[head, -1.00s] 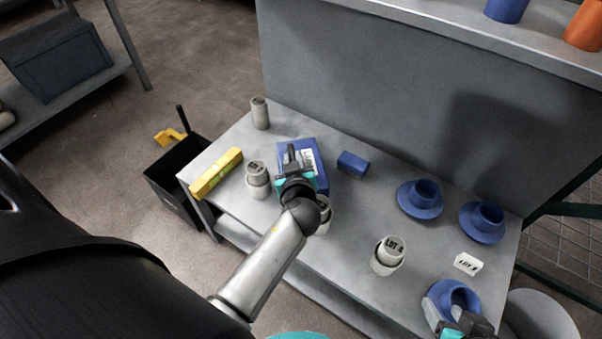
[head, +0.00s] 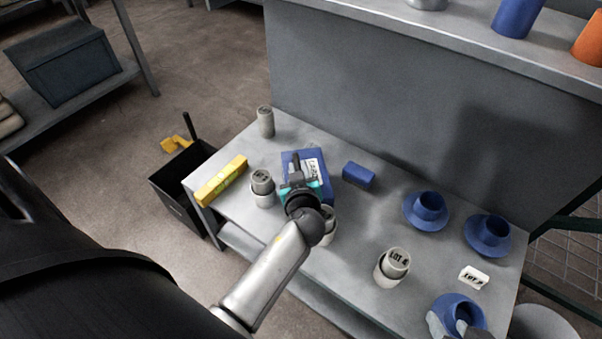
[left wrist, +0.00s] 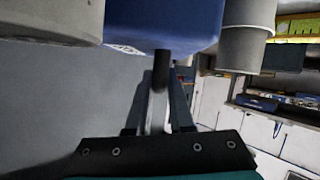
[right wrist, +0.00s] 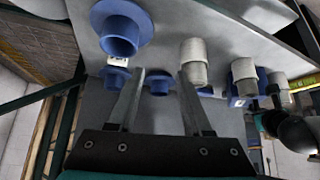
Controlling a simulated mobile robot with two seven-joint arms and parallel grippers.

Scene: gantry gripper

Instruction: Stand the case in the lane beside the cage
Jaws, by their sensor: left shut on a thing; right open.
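The blue case (head: 327,186) with a white label is on or just above the grey worktop (head: 350,235), among grey cups; I cannot tell whether its base touches. My left gripper (head: 299,180) is over it. In the left wrist view the fingers (left wrist: 160,110) are shut on the dark handle of the blue case (left wrist: 165,25). My right gripper (head: 455,325) is at the bottom right of the head view, by a blue flanged cup. In the right wrist view its fingers (right wrist: 160,100) are apart and empty. Wire mesh (head: 575,255), possibly the cage, shows at right. I cannot make out a marked lane.
Grey cups (head: 263,190) stand close left and front of the case, and a small blue block (head: 358,174) lies right. A yellow bar (head: 221,181) lies at the left edge. Blue flanged cups (head: 427,208) and a LOT 4 cup (head: 391,270) occupy the right half.

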